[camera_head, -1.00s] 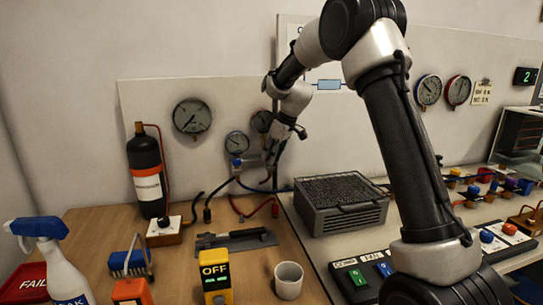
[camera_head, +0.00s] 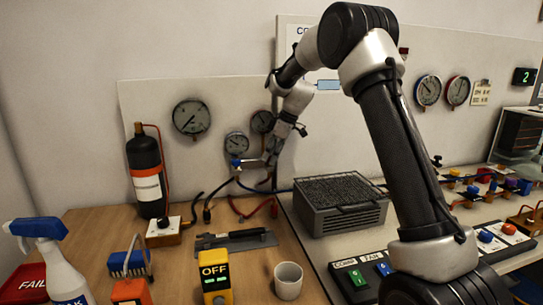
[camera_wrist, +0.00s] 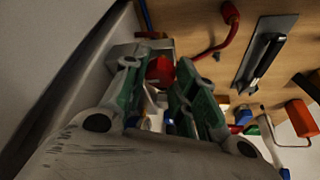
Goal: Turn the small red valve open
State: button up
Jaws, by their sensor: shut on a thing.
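The small red valve (camera_wrist: 160,70) sits between the fingertips of my gripper (camera_wrist: 156,64) in the wrist view. The gripper is shut on it, with one green-sided finger on each side. Part of the valve and its mount are hidden by the fingers. In the head view my gripper (camera_head: 271,154) is at the back panel, just below the small gauges; it hides the red valve there.
A blue valve handle (camera_head: 236,163) is just left of my gripper. Small gauges (camera_head: 237,143) hang close above it. Hoses (camera_head: 250,209) run below. A grey mesh-topped box (camera_head: 340,203) stands to the right, and a black cylinder (camera_head: 147,175) to the left.

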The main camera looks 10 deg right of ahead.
jog(key=o, duration=1)
jog(key=shift+o, duration=0.2)
jog(key=v, duration=1.2)
